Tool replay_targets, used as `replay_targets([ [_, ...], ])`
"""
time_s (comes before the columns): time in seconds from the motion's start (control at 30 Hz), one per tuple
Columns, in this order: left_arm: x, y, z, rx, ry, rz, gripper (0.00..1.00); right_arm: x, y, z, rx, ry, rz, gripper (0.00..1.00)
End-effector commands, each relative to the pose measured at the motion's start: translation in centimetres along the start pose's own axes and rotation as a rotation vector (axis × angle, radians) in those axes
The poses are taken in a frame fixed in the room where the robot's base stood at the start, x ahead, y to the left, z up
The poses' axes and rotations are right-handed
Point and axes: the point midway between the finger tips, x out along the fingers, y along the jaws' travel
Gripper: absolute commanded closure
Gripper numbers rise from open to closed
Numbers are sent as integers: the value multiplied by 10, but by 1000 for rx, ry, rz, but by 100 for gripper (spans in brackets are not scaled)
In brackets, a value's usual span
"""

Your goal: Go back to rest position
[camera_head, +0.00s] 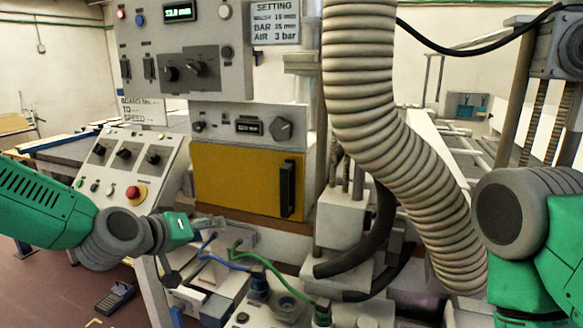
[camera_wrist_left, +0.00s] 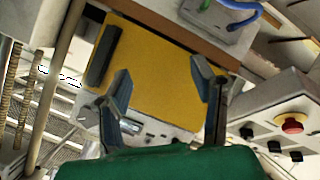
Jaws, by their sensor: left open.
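My left gripper (camera_head: 205,222) is in front of the control cabinet, below and left of the yellow panel (camera_head: 235,181). In the left wrist view the two fingers of my left gripper (camera_wrist_left: 163,78) stand apart with nothing between them. The yellow panel (camera_wrist_left: 160,78) fills the space beyond the fingers, with its dark handle (camera_wrist_left: 103,55) to the left. My green and grey left arm comes in from the left. Part of my right arm shows at the right edge of the head view; its gripper is out of frame.
A sloped console with a red emergency button (camera_head: 136,194) stands just behind my left forearm. A ribbed hose (camera_head: 375,110) hangs between my arms. Blue (camera_head: 222,262) and green cables (camera_head: 270,272) cross the bench near my left gripper. A dark handheld device (camera_head: 115,297) lies on the floor.

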Motion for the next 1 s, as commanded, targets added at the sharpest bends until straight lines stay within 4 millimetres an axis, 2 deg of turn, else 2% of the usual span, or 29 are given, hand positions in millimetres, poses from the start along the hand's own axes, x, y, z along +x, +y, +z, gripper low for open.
replay_targets([
  [0.03,4,-17,41,15,-68,-38,48,0,0,0,0,0,0,60],
  [0.17,-2,-60,132,47,-220,-134,48,1,0,0,0,0,0,60],
  [0.2,-8,-73,160,58,-269,-164,48,1,0,0,0,0,0,60],
  [0.27,-19,-94,199,76,-340,-211,48,2,0,0,0,0,0,60],
  [0.3,-30,-108,225,89,-390,-243,48,2,0,0,0,0,0,60],
  [0.37,-48,-128,262,111,-463,-291,48,2,0,0,0,0,0,60],
  [0.4,-63,-141,286,127,-513,-324,48,2,0,0,0,0,0,60],
  [0.5,-106,-173,338,168,-634,-407,48,3,0,0,0,0,0,60],
  [0.6,-150,-200,376,211,-741,-483,48,4,0,0,0,0,0,60],
  [0.73,-198,-222,404,258,-840,-556,48,4,0,0,0,0,0,60],
  [0.87,-222,-232,414,283,-888,-593,48,4,0,0,0,0,0,60],
  [1.0,-227,-234,416,286,-897,-601,48,4,0,0,0,0,0,60],
])
